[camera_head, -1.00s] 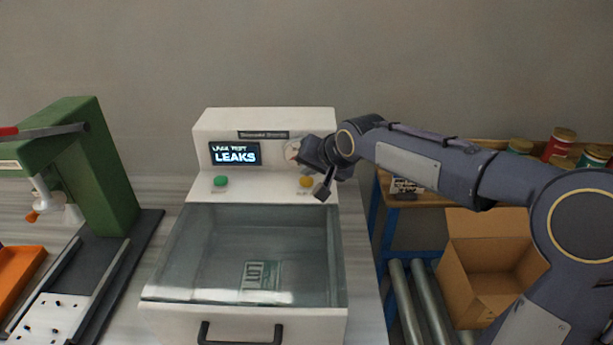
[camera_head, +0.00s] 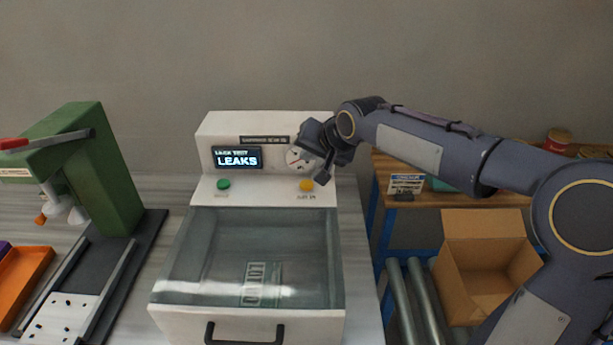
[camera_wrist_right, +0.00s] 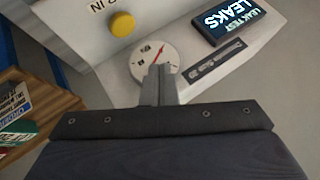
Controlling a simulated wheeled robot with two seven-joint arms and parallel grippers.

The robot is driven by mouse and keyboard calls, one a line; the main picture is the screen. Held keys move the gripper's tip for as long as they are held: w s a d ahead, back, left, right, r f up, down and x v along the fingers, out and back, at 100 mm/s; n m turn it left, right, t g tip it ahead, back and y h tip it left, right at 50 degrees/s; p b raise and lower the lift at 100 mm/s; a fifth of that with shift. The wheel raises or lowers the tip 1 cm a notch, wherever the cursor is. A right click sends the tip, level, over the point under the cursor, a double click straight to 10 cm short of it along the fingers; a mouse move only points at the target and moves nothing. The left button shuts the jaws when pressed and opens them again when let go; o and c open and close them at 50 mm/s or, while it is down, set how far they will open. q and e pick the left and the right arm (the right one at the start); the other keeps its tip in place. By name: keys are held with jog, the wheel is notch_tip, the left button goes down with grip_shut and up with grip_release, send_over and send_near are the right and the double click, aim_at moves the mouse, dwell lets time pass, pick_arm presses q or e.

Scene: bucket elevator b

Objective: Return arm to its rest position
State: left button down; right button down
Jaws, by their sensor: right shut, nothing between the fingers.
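My right gripper (camera_head: 323,182) is in front of the right end of the white leak tester (camera_head: 285,124), close to its gauge (camera_head: 298,159) and yellow button (camera_head: 306,185). In the right wrist view its fingers (camera_wrist_right: 158,72) are together with nothing between them, overlapping the lower edge of the gauge (camera_wrist_right: 152,58). The yellow button (camera_wrist_right: 122,24) is uncovered there. The tester's screen (camera_head: 237,158) reads "LEAK TEST LEAKS". My left gripper is not in view.
The tester's clear lid (camera_head: 255,235) is down over a labelled pouch (camera_head: 261,284). A green press (camera_head: 110,170) stands at left beside an orange tray (camera_head: 22,278). At right are a cardboard box (camera_head: 487,262), rollers (camera_head: 412,295) and a wooden shelf (camera_head: 450,199).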

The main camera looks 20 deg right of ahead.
jog(key=shift+r, duration=0.15)
jog(key=s+d+f+n+g, duration=0.1)
jog(key=s+d+f, duration=0.15)
jog(key=s, duration=0.75)
jog(key=s+d+f+n+g, duration=0.1)
jog(key=s+d, duration=0.2)
jog(key=s, duration=0.7)
jog(key=s+a+f, duration=0.1)
jog(key=s+f, duration=0.2)
jog(key=s, duration=0.4)
jog(key=s+a+f+n+g, duration=0.1)
jog(key=s+f, duration=0.3)
jog(key=s, duration=0.3)
jog(key=shift+s+f+y, duration=0.2)
jog(key=shift+s+y, duration=0.1)
jog(key=shift+a, duration=0.1)
